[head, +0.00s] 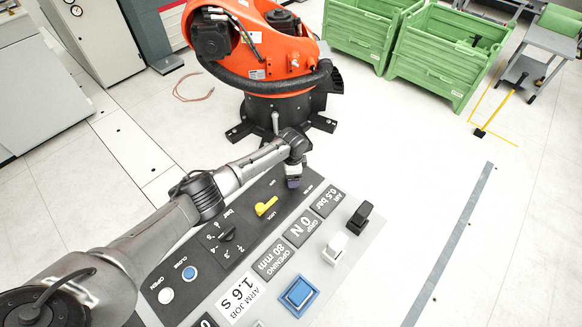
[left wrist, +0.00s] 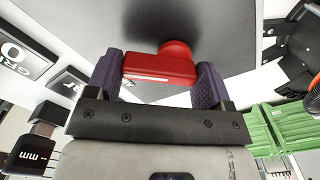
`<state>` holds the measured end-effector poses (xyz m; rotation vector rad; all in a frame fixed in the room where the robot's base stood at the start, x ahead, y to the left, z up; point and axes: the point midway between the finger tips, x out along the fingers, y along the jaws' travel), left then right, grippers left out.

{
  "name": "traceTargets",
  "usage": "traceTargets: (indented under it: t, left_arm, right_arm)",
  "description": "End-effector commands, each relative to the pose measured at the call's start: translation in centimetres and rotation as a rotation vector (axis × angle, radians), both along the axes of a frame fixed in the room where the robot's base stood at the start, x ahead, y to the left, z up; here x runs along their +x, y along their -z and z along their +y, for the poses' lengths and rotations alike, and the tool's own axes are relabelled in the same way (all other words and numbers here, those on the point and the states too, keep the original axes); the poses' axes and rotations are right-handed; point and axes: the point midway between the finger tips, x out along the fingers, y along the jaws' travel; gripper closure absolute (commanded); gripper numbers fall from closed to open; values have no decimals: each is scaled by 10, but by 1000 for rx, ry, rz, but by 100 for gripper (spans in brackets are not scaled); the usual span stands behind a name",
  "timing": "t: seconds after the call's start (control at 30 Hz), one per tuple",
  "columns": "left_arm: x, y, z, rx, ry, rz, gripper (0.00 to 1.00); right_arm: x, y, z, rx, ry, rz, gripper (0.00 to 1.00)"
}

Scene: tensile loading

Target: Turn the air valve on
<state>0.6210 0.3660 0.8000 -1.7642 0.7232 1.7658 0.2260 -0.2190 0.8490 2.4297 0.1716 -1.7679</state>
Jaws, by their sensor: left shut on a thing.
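The red air valve handle (left wrist: 160,68) shows in the left wrist view, a bar with a round red hub at its far end, on a dark panel. My left gripper (head: 293,181) is at the far end of the control panel (head: 185,312) in the head view. Its two purple fingers stand on either side of the red handle, and it is shut on it. In the head view the gripper hides the handle. The display labelled AIR (head: 326,200) reads 0.5 bar. My right gripper is in neither view.
The panel also carries a yellow lever (head: 266,206), a black dial (head: 227,234), white (head: 166,295) and blue (head: 189,273) round buttons, and a blue square block (head: 298,296). An orange robot arm (head: 277,55) stands behind. Green bins (head: 440,60) are at the back right.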

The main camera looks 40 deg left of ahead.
Motion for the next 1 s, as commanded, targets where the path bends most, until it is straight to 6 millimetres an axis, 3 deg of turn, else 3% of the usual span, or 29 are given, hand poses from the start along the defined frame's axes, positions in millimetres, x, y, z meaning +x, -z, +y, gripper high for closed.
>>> traceTargets:
  t: [0.03,0.33,0.7,1.0]
  left_arm:
    - [1,-5,-2,-4,-46,2,49]
    - [5,-4,-4,-3,-325,1,49]
    - [9,-2,-6,-3,-594,-1,49]
    - [11,-2,-6,-2,-707,-2,49]
  right_arm:
    - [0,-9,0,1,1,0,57]
    - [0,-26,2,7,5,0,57]
    - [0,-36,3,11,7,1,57]
    - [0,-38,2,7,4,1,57]
